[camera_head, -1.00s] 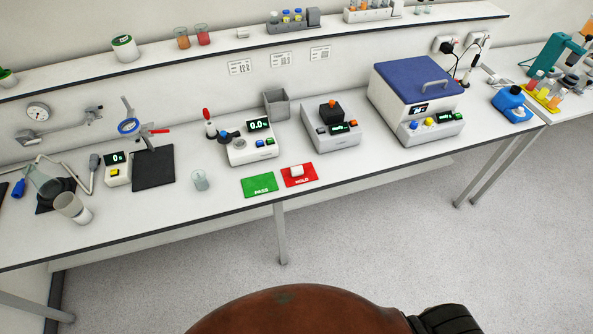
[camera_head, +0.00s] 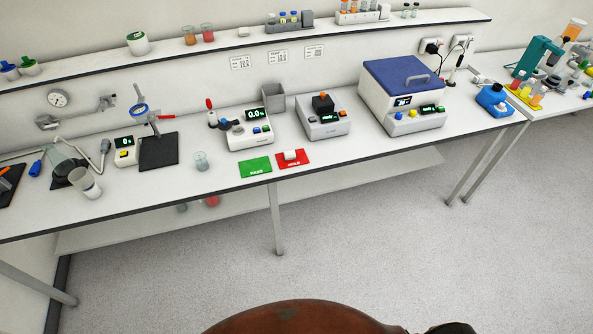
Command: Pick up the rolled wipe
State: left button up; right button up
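A small white object (camera_head: 291,155), which may be the rolled wipe, lies on the red HOLD mat (camera_head: 303,163) near the bench's front edge. It is too small for me to be sure of its shape. Another small white piece (camera_head: 243,32) sits on the upper shelf, and I cannot tell what it is. The green PASS mat (camera_head: 255,172) is empty, just left of the red mat. Neither of my grippers is in view.
A glass beaker (camera_head: 201,161) stands left of the green mat. Behind the mats are a white balance (camera_head: 248,138), a grey device (camera_head: 323,126), a grey bin (camera_head: 273,97) and a blue-lidded machine (camera_head: 402,88). A lower shelf (camera_head: 340,185) runs under the bench. The floor (camera_head: 380,260) in front is clear.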

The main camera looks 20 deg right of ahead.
aim_at(290, 154)
jog(key=z, duration=0.5)
jog(key=i, duration=0.95)
jog(key=u, duration=0.4)
